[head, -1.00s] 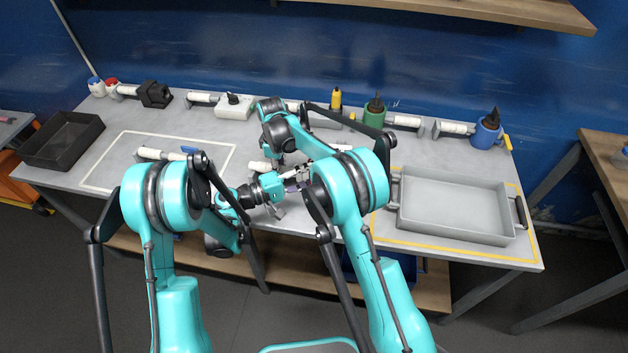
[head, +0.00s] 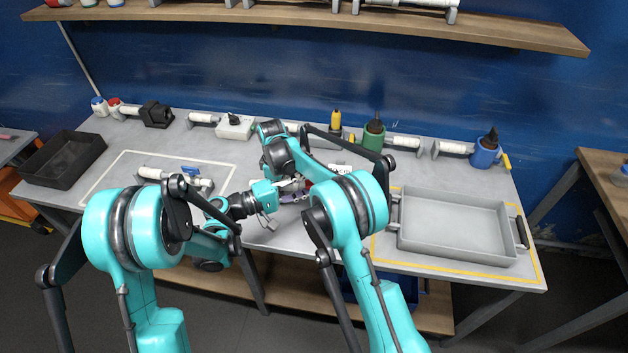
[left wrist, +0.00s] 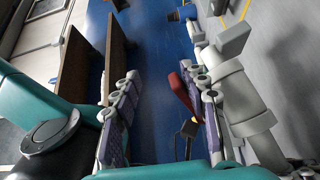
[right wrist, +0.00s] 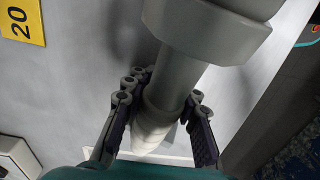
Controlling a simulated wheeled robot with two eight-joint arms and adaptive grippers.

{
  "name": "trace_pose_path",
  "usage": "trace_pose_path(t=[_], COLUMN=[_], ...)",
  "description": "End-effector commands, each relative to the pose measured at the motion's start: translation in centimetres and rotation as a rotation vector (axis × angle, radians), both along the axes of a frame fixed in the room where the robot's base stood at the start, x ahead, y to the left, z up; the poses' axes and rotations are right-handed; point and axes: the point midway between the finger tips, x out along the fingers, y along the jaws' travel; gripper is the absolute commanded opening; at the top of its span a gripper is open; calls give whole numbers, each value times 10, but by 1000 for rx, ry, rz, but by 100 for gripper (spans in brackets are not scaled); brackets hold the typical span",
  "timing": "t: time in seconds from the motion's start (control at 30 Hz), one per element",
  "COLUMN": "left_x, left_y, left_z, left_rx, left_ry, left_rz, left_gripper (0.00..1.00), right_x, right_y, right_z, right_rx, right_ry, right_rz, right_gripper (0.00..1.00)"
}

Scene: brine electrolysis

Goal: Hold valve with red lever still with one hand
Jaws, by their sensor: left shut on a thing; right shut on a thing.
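The valve with red lever shows in the left wrist view as a light grey pipe body (left wrist: 245,100) at the right and a dark red lever (left wrist: 182,92). My left gripper (left wrist: 165,115) has its fingers apart, with the lever between them close to the right finger. The exact contact is not clear. In the right wrist view my right gripper (right wrist: 160,125) is shut around a grey pipe section (right wrist: 178,80) below a wide collar. In the head view both hands meet at the middle of the bench, where my arms largely hide the valve.
A grey tray (head: 455,262) stands in the yellow outline at the right. A dark bin (head: 62,185) is at the left end. A valve with a blue lever (head: 190,171) lies in the white outline. Bottles, including a blue one (head: 487,154), and pipe parts line the back.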

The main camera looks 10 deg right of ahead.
Motion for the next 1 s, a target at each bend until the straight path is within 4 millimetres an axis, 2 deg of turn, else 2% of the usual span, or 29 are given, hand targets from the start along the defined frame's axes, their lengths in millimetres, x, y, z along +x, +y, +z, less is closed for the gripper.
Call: trace_pose_path(t=[1.0], left_x=[-36], left_y=[67], left_z=[1], left_rx=[-3], left_ry=[-1], left_rz=[6], left_gripper=[30], right_x=[0], right_y=[-2], right_z=[-1], right_rx=[-2], right_ry=[0], right_rz=[-1], right_gripper=[0])
